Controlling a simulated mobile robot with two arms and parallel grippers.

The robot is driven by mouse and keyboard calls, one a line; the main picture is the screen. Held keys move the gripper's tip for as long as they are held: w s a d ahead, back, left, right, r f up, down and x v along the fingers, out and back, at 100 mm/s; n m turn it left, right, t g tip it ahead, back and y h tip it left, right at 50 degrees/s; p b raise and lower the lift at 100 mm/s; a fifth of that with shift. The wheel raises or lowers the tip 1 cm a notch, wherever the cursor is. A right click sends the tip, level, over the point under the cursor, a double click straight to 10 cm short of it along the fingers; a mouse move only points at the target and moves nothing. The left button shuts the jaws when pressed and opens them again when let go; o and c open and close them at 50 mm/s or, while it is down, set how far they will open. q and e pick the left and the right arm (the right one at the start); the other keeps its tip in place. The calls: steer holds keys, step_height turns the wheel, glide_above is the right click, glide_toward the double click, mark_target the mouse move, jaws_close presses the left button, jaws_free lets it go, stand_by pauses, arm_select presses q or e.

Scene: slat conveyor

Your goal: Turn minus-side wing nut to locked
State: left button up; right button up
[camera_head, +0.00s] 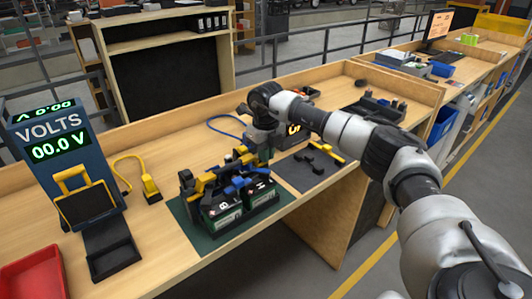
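A dark battery pack (222,212) with green-and-white labels stands on a green mat (197,238) on the wooden bench. Yellow and blue parts (238,184) sit on top of it. They are too small for me to tell the minus-side wing nut or its position. My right arm comes in from the right, and its gripper (257,154) points down just behind the pack's right side. Its fingers are small and dark, so I cannot tell whether they are open or touching anything. My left gripper is not in view.
A voltmeter (62,148) reading 00.0 V stands at the left, near a red tray (35,277). A yellow clamp (150,188) with a cable lies between it and the pack.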

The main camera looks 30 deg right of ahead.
steer(key=o, duration=0.5)
steer(key=shift+c, duration=0.2)
steer(key=shift+r, duration=0.6)
step_height(320, 180, up, 10)
steer(key=b, duration=0.2)
steer(key=shift+f, duration=0.15)
